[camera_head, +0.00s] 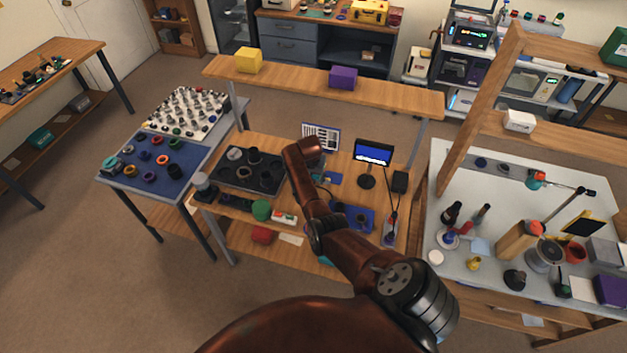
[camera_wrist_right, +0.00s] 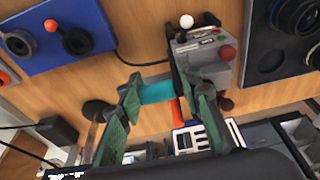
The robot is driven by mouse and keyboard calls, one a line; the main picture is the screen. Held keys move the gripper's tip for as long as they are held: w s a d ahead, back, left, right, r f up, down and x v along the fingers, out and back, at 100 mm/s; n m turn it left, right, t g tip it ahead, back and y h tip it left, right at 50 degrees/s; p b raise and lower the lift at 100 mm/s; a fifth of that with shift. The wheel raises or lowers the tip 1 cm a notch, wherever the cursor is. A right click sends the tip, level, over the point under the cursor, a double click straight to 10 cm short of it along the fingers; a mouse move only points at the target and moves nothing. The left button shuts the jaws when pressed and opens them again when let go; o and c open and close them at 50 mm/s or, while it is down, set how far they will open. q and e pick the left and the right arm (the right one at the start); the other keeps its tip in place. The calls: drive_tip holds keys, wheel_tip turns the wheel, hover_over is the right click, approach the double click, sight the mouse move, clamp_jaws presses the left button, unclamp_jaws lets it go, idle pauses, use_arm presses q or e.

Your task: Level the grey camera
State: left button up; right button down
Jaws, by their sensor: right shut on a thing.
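My right gripper (camera_wrist_right: 160,86) shows in the right wrist view, with its green fingers closed on a teal cylinder (camera_wrist_right: 156,92). Beyond the fingers is a grey box-shaped device (camera_wrist_right: 203,52) with red and white round knobs, on the wooden bench. It may be the grey camera; I cannot tell for sure, nor whether it is level. I cannot tell whether the teal piece is joined to it. In the head view my right arm reaches over the middle of the bench and hides the gripper's fingers. My left gripper is not in view.
A black tray (camera_head: 269,187) with lens parts is left of my arm, and a blue mat (camera_head: 370,222) is right of it. Behind stand a printed chart (camera_head: 321,137) and a small monitor (camera_head: 373,153). A shelf (camera_head: 300,78) spans the back. Cables hang near the right side.

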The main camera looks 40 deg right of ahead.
drive_tip(key=shift+s+d+r, duration=0.1)
drive_tip(key=shift+s+d, duration=0.1)
drive_tip(key=shift+d, duration=0.4)
drive_tip(key=c, duration=1.8)
unclamp_jaws()
drive_tip(key=shift+o, duration=1.4)
drive_tip(key=shift+d, duration=0.1)
drive_tip(key=shift+w+a, duration=0.2)
drive_tip(key=shift+a, duration=0.1)
drive_tip(key=shift+r, duration=0.1)
drive_tip(key=v, duration=1.1)
drive_tip(key=shift+r, duration=0.35)
drive_tip(key=shift+a, duration=0.1)
